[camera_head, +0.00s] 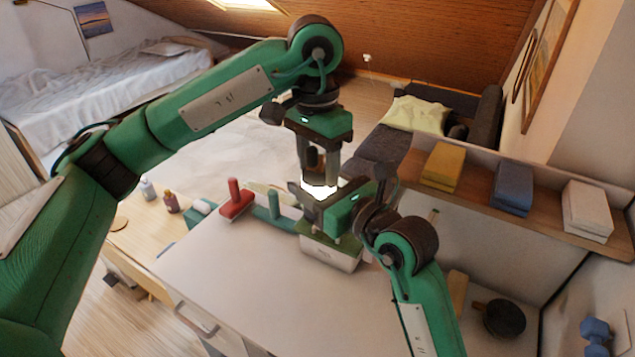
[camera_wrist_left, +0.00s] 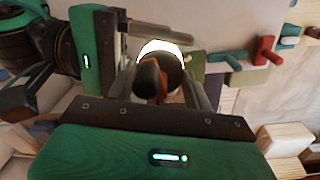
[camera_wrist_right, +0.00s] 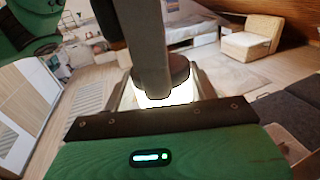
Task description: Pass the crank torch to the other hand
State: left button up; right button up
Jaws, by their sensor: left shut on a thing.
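The crank torch has a dark body and a glowing white head (camera_head: 319,188), and hangs above the desk between my two grippers. My left gripper (camera_head: 316,168) comes down from above, shut on the torch. In the left wrist view, the glowing rim (camera_wrist_left: 162,47) and a brown part (camera_wrist_left: 150,78) show between its fingers. My right gripper (camera_head: 312,190) comes in from the right at the height of the glowing head. In the right wrist view, its fingers stand apart on either side of the glowing head (camera_wrist_right: 165,97). Contact with them is hard to tell.
On the white desk (camera_head: 225,285) below stand a green-topped box (camera_head: 330,250), a red block with a peg (camera_head: 236,203) and a teal block with a peg (camera_head: 274,212). A shelf at right holds yellow (camera_head: 442,167), blue (camera_head: 513,188) and white (camera_head: 588,210) stacks. The desk's front is clear.

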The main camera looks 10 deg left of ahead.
jog(key=c, duration=0.6)
pick_arm(q)
jog(key=o, duration=1.4)
jog(key=shift+o, duration=0.2)
jog(key=shift+r, duration=0.1)
